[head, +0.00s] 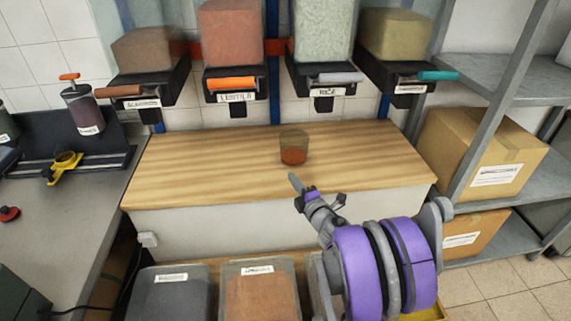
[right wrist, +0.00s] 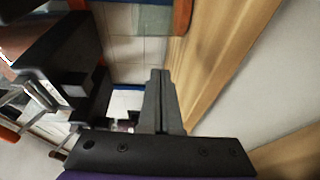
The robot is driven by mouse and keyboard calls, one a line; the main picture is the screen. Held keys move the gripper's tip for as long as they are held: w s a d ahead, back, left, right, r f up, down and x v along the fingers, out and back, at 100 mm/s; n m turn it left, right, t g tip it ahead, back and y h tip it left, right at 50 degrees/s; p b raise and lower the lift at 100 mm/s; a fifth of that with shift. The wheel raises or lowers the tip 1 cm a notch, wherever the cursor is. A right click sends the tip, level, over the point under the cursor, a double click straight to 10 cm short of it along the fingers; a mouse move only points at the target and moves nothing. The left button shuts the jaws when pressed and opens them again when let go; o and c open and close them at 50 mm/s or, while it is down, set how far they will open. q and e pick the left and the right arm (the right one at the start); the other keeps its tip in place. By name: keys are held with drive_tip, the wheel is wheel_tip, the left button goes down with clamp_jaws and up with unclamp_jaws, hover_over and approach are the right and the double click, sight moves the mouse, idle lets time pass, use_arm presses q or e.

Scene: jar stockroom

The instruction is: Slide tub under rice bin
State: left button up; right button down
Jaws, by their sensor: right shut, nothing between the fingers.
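The tub (head: 293,148) is a small clear cup with orange-red contents in its lower part. It stands upright on the wooden counter, left of and below the rice bin's outlet. The rice bin (head: 322,30) holds pale grains and has a grey handle and a label that seems to read RICE. My right gripper (head: 294,182) is shut and empty, on the near side of the tub and apart from it. In the right wrist view, its closed fingers (right wrist: 159,95) show, with part of the tub (right wrist: 182,15) at the top edge. My left gripper is not in view.
The wooden counter (head: 200,165) is otherwise clear. A lentil bin (head: 232,30) with an orange handle hangs left of the rice bin; a teal-handled bin (head: 392,35) hangs right. Lidded bins (head: 170,292) stand below the counter. Metal shelves with cardboard boxes (head: 485,150) stand at right.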

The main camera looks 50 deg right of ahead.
sight(278, 183)
drive_tip(key=w+m+g+h, duration=0.1)
drive_tip(key=w, duration=0.1)
drive_tip(key=w+f+m+g, duration=0.1)
drive_tip(key=w, duration=0.1)
drive_tip(key=w+f+g+h+p, duration=0.1)
drive_tip(key=w, duration=0.1)
drive_tip(key=shift+w+f+m+h, duration=0.15)
drive_tip(key=shift+w+m+h, duration=0.15)
drive_tip(key=shift+m, duration=0.1)
drive_tip(key=w+r+m+h, duration=0.1)
drive_tip(key=w, duration=0.1)
drive_tip(key=w+a+m+g+h, duration=0.1)
drive_tip(key=w+h, duration=0.1)
drive_tip(key=w+r+g+h+p, duration=0.1)
drive_tip(key=w, duration=0.1)
drive_tip(key=shift+a+r+m+h, duration=0.25)
drive_tip(key=shift+r+m+h, duration=0.05)
drive_tip(key=shift+m, duration=0.1)
drive_tip(key=shift+w+r, duration=0.15)
drive_tip(key=shift+w, duration=0.05)
drive_tip(key=shift+w+d, duration=0.2)
drive_tip(key=shift+d, duration=0.1)
drive_tip(key=x, duration=0.9)
drive_tip(key=shift+d, duration=0.35)
drive_tip(key=s, duration=0.2)
drive_tip(key=shift+s+d, duration=0.35)
drive_tip(key=shift+s, duration=0.55)
drive_tip(key=shift+d, duration=0.1)
